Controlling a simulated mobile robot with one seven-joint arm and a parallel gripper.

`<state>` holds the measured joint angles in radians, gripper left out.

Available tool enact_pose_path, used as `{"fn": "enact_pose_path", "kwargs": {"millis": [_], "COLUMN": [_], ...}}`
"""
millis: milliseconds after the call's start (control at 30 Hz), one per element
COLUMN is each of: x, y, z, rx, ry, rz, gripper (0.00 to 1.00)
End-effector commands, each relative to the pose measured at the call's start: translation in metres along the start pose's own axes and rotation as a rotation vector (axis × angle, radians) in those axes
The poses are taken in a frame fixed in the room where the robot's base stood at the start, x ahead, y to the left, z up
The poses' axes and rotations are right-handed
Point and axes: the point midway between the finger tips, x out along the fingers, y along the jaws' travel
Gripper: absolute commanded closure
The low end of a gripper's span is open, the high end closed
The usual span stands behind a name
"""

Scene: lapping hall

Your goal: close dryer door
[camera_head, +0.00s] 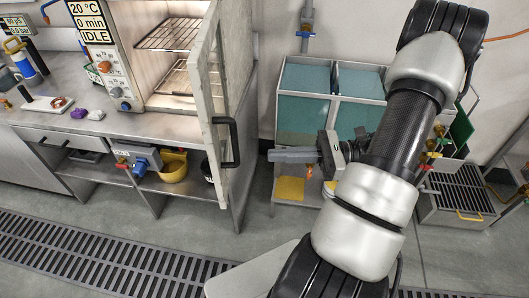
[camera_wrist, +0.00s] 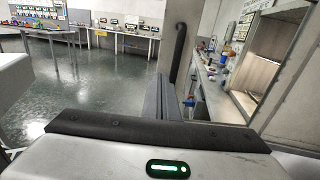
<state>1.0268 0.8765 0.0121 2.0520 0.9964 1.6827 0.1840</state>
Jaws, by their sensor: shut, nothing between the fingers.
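The dryer (camera_head: 128,60) stands on the bench at the left of the head view, with its lit chamber and wire racks showing. A black bar handle (camera_head: 234,143) is on the door's outer side. My gripper (camera_head: 271,156) is shut and empty, just right of the handle, pointing left, with a small apparent gap. In the wrist view the fingers (camera_wrist: 160,92) point forward, with the dark handle (camera_wrist: 180,52) beyond them and the dryer chamber (camera_wrist: 271,55) at the right.
The steel bench (camera_head: 35,95) holds small items, including a purple piece (camera_head: 96,114). A yellow container (camera_head: 173,166) is on the shelf below. Teal-panelled tanks (camera_head: 303,112) stand behind my gripper. A floor grate (camera_head: 70,245) runs in front, with open floor around it.

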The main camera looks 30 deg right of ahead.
Motion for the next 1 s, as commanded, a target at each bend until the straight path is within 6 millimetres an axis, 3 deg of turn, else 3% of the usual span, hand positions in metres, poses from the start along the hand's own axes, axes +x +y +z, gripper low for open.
{"fn": "enact_pose_path", "kwargs": {"millis": [300, 500, 700, 1000], "x": [0.069, 0.104, 0.120, 0.123], "y": [0.002, 0.002, 0.002, 0.002], "z": [0.002, 0.001, 0.000, 0.000], "rx": [0.001, 0.002, 0.000, 0.000], "ry": [0.000, 0.000, 0.002, 0.002], "rz": [0.007, 0.007, 0.005, 0.004], "gripper": [1.00, 1.00, 1.00, 1.00]}}
